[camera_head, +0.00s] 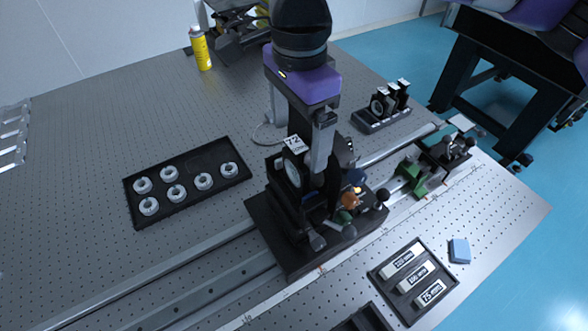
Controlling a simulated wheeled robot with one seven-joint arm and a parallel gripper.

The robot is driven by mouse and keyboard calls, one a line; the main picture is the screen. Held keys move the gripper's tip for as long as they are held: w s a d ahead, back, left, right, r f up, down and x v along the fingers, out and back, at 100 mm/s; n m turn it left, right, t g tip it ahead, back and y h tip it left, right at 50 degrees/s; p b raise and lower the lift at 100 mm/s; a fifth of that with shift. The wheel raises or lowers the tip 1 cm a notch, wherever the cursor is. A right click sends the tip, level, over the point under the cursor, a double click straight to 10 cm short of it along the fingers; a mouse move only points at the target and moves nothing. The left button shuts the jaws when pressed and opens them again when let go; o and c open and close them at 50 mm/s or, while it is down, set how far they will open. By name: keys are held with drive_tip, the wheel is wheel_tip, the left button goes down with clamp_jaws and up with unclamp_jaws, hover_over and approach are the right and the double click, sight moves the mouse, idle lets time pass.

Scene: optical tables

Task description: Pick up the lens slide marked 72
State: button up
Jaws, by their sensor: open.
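The lens slide marked 72 (293,145) has a white label on top and a round lens in a dark frame. It stands upright on the black carriage (270,222) on the rail. My gripper (311,150) points down from above at the slide's upper edge. One grey finger shows just right of the label; the other is largely hidden. The jaws are open, and I cannot tell whether they touch the slide. The slide's right side is hidden behind the finger.
A black tray (128,196) with several ring-shaped parts lies left. A rack (364,125) of dark slides stands behind right. A tray (411,313) of labelled blocks and a blue block (460,250) lie front right. Knobs and a green mount (413,176) crowd the rail's right side.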

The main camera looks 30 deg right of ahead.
sight(296, 158)
drive_tip(key=f, duration=0.2)
drive_tip(key=f+p, duration=0.1)
drive_tip(key=f, duration=0.1)
drive_tip(key=f+p, duration=0.1)
drive_tip(key=f, duration=0.1)
drive_tip(key=shift+w+f, duration=0.25)
drive_tip(key=shift+w, duration=0.05)
drive_tip(key=c, duration=1.6)
drive_tip(key=shift+c, duration=0.4)
drive_tip(key=shift+r, duration=0.15)
